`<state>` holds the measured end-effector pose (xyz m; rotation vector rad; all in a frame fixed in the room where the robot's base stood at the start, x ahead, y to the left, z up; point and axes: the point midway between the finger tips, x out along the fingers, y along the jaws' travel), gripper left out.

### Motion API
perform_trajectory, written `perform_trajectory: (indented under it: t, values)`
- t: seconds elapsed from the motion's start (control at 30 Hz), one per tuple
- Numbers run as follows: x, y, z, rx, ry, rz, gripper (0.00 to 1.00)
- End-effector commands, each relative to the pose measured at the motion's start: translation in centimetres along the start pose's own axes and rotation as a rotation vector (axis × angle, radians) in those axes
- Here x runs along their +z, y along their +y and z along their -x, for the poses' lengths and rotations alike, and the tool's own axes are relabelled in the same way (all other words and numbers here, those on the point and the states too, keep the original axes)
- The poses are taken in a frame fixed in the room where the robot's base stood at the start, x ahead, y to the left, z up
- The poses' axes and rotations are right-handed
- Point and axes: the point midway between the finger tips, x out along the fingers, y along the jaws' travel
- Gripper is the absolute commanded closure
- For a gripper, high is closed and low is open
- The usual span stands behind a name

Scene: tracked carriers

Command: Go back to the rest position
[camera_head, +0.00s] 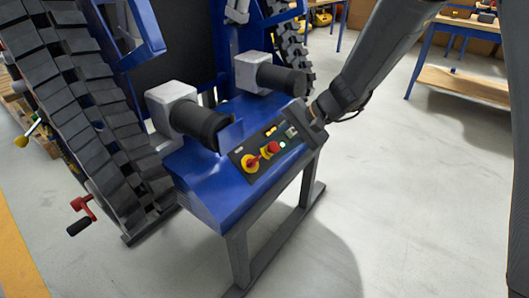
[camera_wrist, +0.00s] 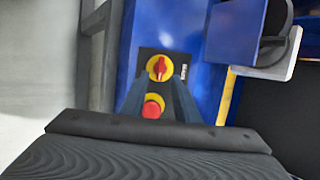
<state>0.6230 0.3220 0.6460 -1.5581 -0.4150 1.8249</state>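My gripper (camera_head: 318,118) is at the right end of the blue carrier's control panel (camera_head: 245,160), at the end of my dark arm. Its fingers show in the wrist view (camera_wrist: 159,82), apart with a gap between them and nothing held. The panel carries a red-and-yellow rotary switch (camera_head: 253,163) and a red round button on yellow (camera_head: 272,143). In the wrist view the rotary switch (camera_wrist: 159,68) appears just past the fingertips and the red button (camera_wrist: 153,107) between the fingers. I cannot tell whether a finger touches the panel.
The carrier has a black track (camera_head: 75,90) at left, motors with black cylinders (camera_head: 205,122), and a grey leg frame (camera_head: 240,255). A red crank (camera_head: 83,215) sticks out at lower left. A workbench (camera_head: 465,84) stands at upper right. The floor at right (camera_head: 420,200) is clear.

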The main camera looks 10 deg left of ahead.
Motion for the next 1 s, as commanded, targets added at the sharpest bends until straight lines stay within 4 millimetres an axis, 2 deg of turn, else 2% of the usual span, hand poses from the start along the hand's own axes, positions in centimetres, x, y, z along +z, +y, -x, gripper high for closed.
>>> perform_trajectory:
  t: [0.13,0.43,0.57,0.67,0.77,1.0]
  values:
    - [0.0,0.0,1.0,0.000,0.001,-0.001,0.72]
    - [0.0,0.0,1.0,0.000,0.000,0.000,0.72]
    - [1.0,0.1,1.7,0.019,-0.005,0.020,0.72]
    - [3.4,0.4,3.3,0.065,-0.018,0.068,0.72]
    - [6.7,1.4,5.6,0.138,-0.033,0.139,0.72]
    - [14.3,5.7,11.4,0.344,-0.045,0.317,0.72]
